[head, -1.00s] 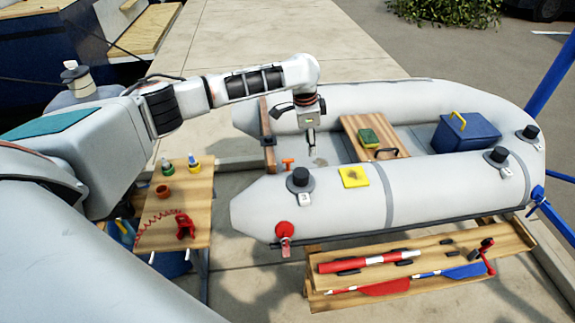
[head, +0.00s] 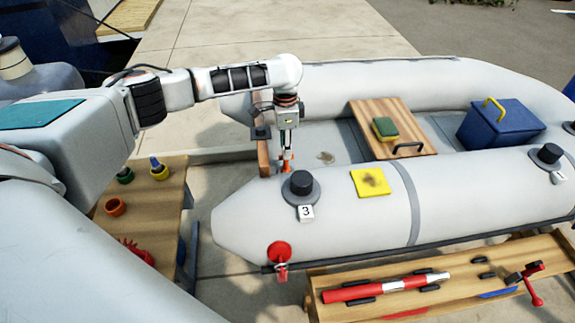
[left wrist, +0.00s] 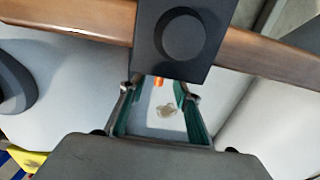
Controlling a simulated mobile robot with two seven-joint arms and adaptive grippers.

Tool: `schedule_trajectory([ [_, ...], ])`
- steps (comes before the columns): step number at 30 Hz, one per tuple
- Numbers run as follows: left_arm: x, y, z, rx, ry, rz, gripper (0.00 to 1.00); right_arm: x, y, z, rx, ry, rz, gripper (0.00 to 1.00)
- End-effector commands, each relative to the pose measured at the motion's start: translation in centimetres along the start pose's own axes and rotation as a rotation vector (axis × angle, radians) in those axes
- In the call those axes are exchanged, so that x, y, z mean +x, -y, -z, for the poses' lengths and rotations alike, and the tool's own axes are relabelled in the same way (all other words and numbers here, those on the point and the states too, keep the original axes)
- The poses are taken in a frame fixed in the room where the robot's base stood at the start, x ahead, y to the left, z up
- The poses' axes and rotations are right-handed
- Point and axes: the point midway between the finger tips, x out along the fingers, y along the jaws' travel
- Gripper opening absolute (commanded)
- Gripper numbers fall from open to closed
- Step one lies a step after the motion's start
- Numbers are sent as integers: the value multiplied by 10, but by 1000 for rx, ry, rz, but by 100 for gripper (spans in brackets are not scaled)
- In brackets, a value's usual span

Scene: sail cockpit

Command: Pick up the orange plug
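The orange plug (head: 287,169) is inside the grey inflatable boat, near its left end, close to the wooden board. My left gripper (head: 286,154) points down directly over it, and the fingertips overlap the plug's top in the head view. In the left wrist view the fingers (left wrist: 161,92) stand apart, so the gripper is open. A small orange part of the plug (left wrist: 158,81) shows between the fingertips, and the rest is hidden by a dark block (left wrist: 181,36). I cannot tell whether the fingers touch it. My right gripper is not in view.
The wooden board (head: 262,150) crosses the boat beside the gripper. A black valve marked 3 (head: 302,187) and a yellow patch (head: 370,182) are on the near tube. A wooden seat (head: 398,120) with a green sponge (head: 385,128) and a blue box (head: 497,125) are to the right.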

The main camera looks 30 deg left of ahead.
Motion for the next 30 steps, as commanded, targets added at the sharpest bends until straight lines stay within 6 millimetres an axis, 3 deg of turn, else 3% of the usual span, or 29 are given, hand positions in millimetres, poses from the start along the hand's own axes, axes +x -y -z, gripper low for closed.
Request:
schedule_trajectory([
  [9,40,0,0,1,5,-7,32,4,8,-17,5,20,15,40],
  [12,54,0,0,1,6,-6,32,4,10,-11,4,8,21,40],
  [21,55,2,2,1,-2,2,32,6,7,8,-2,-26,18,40],
  [25,55,2,2,1,-1,1,1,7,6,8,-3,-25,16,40],
  [30,55,2,1,1,-1,0,0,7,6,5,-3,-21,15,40],
])
